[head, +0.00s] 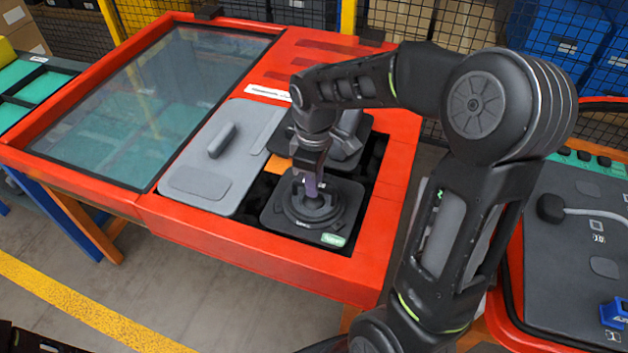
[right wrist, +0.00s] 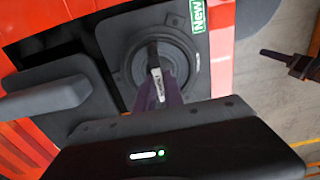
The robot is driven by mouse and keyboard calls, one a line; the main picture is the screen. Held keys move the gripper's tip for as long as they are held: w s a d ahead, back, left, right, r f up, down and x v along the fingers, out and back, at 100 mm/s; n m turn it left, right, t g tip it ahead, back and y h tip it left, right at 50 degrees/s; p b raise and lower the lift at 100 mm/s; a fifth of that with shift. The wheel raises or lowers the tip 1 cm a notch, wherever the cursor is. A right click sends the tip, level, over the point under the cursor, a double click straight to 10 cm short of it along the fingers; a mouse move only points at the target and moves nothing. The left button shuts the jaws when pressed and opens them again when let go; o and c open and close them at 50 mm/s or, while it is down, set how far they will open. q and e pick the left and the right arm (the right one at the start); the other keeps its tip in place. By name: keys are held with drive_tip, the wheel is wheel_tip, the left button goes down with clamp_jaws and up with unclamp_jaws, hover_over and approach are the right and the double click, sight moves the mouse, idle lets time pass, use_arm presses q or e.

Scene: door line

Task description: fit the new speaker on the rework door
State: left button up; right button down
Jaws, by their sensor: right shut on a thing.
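The new speaker (head: 306,212) is a round dark driver on a square dark plate with a green "New" label. It is at the near right of the red rework door (head: 250,255), over its dark opening; I cannot tell whether it is seated or slightly above. In the right wrist view the speaker (right wrist: 185,40) fills the top middle. My right gripper (head: 309,185) is shut on the grip at the speaker's middle, its purple fingers also showing in the right wrist view (right wrist: 158,85). A dark, purple-tipped gripper part (right wrist: 285,60), probably my left, shows at the right; its jaws are unclear.
A grey panel with a handle (head: 215,160) lies left of the speaker. A second dark plate with a grey handle (head: 350,140) is behind it. The door's window (head: 150,100) is at left. Another red-edged door with a cabled black part (head: 552,207) stands at right.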

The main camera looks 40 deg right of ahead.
drive_tip(key=shift+f, duration=0.5)
idle(0.4)
drive_tip(key=c, duration=1.4)
unclamp_jaws()
drive_tip(key=shift+o, duration=0.2)
drive_tip(key=shift+r+b, duration=0.45)
drive_tip(key=shift+r, duration=3.45)
